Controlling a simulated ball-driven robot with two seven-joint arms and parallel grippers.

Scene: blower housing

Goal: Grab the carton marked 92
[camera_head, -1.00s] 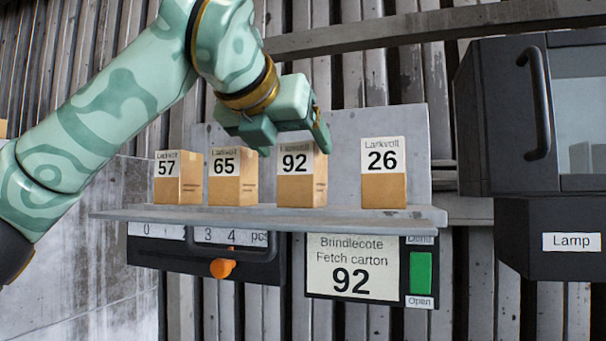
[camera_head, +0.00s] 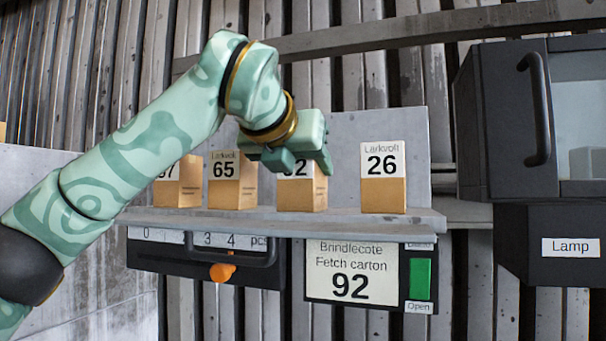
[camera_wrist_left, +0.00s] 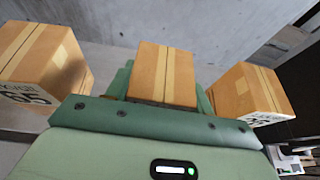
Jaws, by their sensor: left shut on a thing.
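The carton marked 92 (camera_head: 301,196) stands on the shelf, tan with a white label; its upper part is partly covered by my gripper in the head view. My left gripper (camera_head: 297,164) comes down on it from above and is shut on it. In the left wrist view the carton (camera_wrist_left: 165,72) shows between the fingers of the gripper (camera_wrist_left: 163,95), its taped top facing the camera. A sign (camera_head: 351,271) below the shelf reads "Brindlecote Fetch carton 92". My right gripper is not in view.
Carton 65 (camera_head: 232,182) and carton 57 (camera_head: 178,190) stand to the left, carton 26 (camera_head: 383,195) to the right with a gap. The shelf (camera_head: 405,222) has a back panel. A black cabinet (camera_head: 518,115) with a handle is at the right.

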